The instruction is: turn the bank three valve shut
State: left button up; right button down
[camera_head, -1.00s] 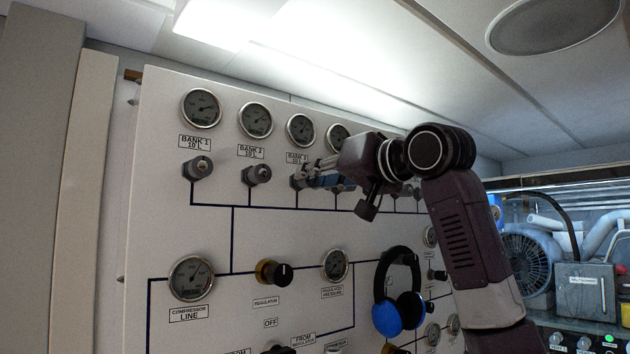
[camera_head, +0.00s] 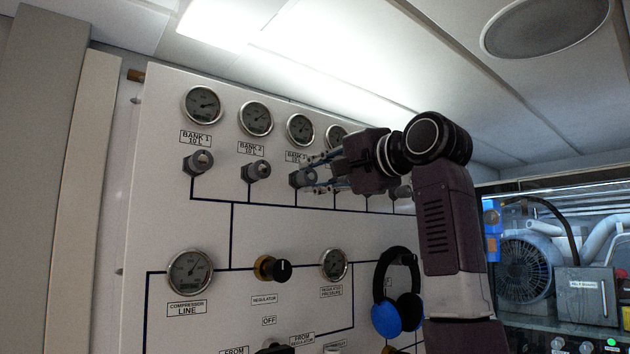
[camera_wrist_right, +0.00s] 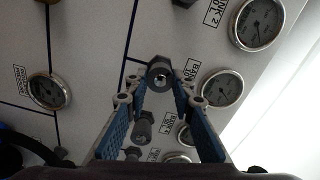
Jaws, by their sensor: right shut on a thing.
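The bank three valve (camera_head: 303,179) is a grey knob below the bank 3 gauge and its label, third from the left in the top row of valves. In the right wrist view the valve (camera_wrist_right: 160,74) sits at the fingertips, between the two blue-padded fingers. My right gripper (camera_head: 311,175) reaches in from the right and is shut on the valve, with its fingers one above the other. The gripper also shows in the right wrist view (camera_wrist_right: 157,88). Part of the label is hidden behind the fingers. My left gripper is not in view.
The bank 1 valve (camera_head: 198,163) and bank 2 valve (camera_head: 257,172) stick out to the left. More valves are partly hidden behind my right arm. A blue and black headset (camera_head: 398,300) hangs lower on the panel, close to my forearm. A black and brass regulator knob (camera_head: 272,269) is below.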

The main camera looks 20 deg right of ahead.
jog(key=m+b, duration=0.1)
jog(key=m, duration=0.5)
jog(key=shift+a+f+m, duration=0.1)
jog(key=shift+f+m, duration=0.05)
jog(key=shift+m, duration=0.15)
jog(key=m+b, duration=0.1)
jog(key=m, duration=0.4)
dwell(0.4)
jog(key=c, duration=1.6)
grip_release()
jog(key=shift+w, duration=0.1)
jog(key=v, duration=1.2)
